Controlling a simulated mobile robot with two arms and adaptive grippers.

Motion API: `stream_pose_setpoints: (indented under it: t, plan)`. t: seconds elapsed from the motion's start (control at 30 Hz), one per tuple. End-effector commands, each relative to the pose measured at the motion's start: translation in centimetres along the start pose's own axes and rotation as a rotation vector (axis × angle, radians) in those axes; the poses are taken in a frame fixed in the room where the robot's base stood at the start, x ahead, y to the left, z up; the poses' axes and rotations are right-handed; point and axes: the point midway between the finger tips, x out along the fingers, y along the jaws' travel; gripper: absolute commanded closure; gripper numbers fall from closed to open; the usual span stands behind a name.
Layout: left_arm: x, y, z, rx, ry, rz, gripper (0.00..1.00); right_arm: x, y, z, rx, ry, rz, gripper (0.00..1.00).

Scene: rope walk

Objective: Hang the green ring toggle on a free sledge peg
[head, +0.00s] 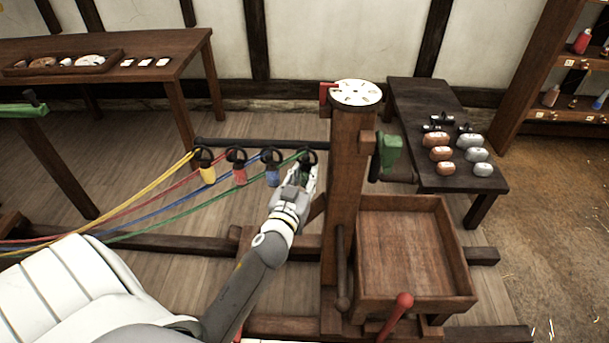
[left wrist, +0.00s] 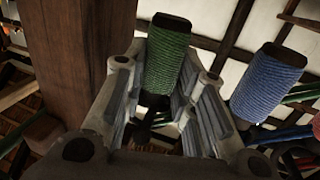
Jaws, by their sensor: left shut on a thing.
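My left gripper (head: 299,181) is shut on the green ring toggle (left wrist: 168,58), whose green wound body stands between the fingers in the left wrist view. In the head view its dark ring (head: 308,157) shows at the right end of the row, close to the sledge's dark bar (head: 260,144). I cannot tell whether the ring is around a peg. The yellow toggle (head: 207,174), red toggle (head: 238,174) and blue toggle (head: 271,176) hang in a row along the bar to the left. The blue one also shows in the left wrist view (left wrist: 266,85). My right gripper is out of view.
A wooden post (head: 345,200) with a white disc (head: 356,92) stands just right of the gripper. Yellow, red, blue and green ropes run to the lower left. An empty wooden tray (head: 401,296) lies right of the post. A dark bench (head: 415,100) holds several weights.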

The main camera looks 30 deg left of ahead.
Motion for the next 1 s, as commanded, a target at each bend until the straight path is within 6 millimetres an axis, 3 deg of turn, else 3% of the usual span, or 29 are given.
stream_pose_setpoints:
  t: [0.03, 0.23, 0.63, 1.0]
  plan:
    - [0.0, 0.0, 0.0, 0.0, 0.001, 0.0, 0.73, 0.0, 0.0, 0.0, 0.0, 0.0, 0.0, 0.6]
    - [0.0, 0.0, 0.0, 0.0, 0.001, 0.0, 0.49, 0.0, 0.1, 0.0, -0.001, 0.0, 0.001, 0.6]
    - [-0.6, 0.0, 0.1, -0.001, -0.001, 0.0, 0.49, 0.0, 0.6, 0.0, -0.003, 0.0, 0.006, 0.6]
    - [-5.9, 0.0, 0.1, -0.002, -0.003, -0.001, 0.49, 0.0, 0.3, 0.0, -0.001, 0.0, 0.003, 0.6]
